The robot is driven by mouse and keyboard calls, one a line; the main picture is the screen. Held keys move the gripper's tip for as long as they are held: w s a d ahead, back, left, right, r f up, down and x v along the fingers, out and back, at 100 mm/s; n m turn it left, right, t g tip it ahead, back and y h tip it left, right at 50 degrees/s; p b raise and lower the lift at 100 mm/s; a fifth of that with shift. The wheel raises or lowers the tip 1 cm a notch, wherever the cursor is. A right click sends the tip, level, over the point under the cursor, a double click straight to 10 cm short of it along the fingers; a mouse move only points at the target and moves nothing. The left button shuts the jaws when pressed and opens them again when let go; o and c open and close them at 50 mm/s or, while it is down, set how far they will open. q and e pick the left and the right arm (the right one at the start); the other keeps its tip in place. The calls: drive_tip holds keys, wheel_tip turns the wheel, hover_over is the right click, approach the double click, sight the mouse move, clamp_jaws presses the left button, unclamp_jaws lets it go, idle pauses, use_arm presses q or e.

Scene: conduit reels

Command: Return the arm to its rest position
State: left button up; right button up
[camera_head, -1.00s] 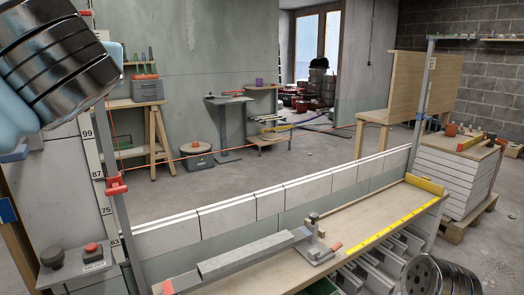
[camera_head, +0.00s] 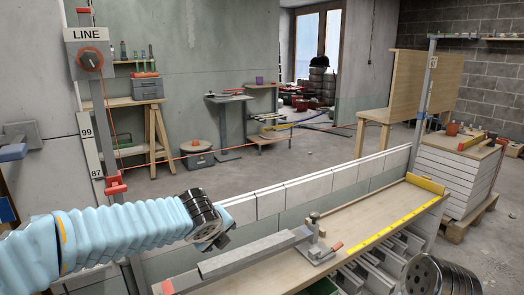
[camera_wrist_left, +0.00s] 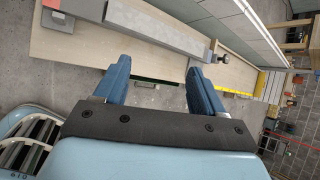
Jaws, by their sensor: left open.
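My left arm comes in from the left of the head view in a ribbed light-blue sleeve, with a shiny dark metal wrist. My right gripper is not in view; only a metal part of my right arm shows at the bottom right.
A long grey bar (camera_head: 245,255) and a metal clamp (camera_head: 318,245) lie on the bench (camera_head: 365,225). The block wall (camera_head: 345,181) runs behind it. A post at left carries a LINE reel box (camera_head: 90,58) and a red clip (camera_head: 114,186). An orange line crosses the room.

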use_arm(q)
drive_tip(key=s+d+f+n+g+h, duration=0.15)
drive_tip(key=s+f+n, duration=0.25)
drive_tip(key=f, duration=0.6)
drive_tip(key=s+d+f+n+g+h, duration=0.1)
drive_tip(key=s+f+n+g, duration=0.3)
drive_tip(key=f, duration=0.5)
drive_tip(key=s+d+f+n+g+h, duration=0.1)
drive_tip(key=s+f+n, duration=0.3)
drive_tip(key=f, duration=0.6)
drive_tip(key=s+a+f+n+g, duration=0.1)
drive_tip(key=s+a+f+n, duration=0.2)
drive_tip(key=s+f+n, duration=1.1)
drive_tip(key=n, duration=0.2)
drive_tip(key=shift+a+n, duration=0.3)
drive_tip(key=shift+n, duration=0.1)
drive_tip(key=shift+s, duration=0.1)
